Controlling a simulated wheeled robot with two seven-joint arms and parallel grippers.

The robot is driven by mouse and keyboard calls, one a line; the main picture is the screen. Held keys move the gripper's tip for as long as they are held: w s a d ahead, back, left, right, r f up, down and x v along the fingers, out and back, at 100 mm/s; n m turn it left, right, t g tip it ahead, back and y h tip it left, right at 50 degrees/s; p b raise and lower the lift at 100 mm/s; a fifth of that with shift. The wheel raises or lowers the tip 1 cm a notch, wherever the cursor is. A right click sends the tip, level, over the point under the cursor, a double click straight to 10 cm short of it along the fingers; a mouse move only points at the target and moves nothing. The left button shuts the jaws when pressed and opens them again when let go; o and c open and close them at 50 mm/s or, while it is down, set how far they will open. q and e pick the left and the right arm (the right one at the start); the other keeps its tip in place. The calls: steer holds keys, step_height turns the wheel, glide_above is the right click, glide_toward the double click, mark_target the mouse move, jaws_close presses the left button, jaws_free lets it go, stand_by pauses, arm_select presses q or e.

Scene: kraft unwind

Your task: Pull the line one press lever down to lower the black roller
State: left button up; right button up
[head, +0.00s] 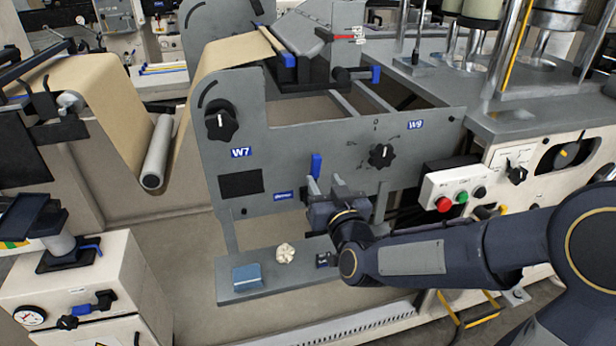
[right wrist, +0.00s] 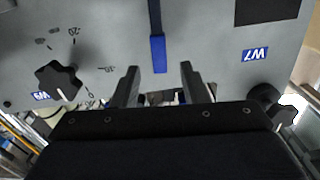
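The press lever has a blue grip (head: 316,165) and stands upright in front of the grey side plate (head: 290,140), right of the W7 label. In the right wrist view, which looks upside down, the blue grip (right wrist: 158,53) lies between the two fingertips with a gap on each side. My right gripper (right wrist: 159,70) is open; its fingers do not appear to touch the lever. In the head view my right gripper (head: 319,188) is just below the grip, partly hidden by its own wrist. I cannot make out the black roller clearly. My left gripper is not in view.
A black knob (head: 221,121) is left on the plate and another (head: 382,156) is right, near W9. A button box (head: 458,192) stands further right. A low shelf (head: 250,290) below holds a blue block (head: 247,276) and a crumpled pale piece (head: 285,253).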

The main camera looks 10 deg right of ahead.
mark_target(317, 169)
steer(key=w, duration=0.7)
steer(key=shift+a, duration=0.1)
steer(key=shift+s, duration=0.1)
jaws_close()
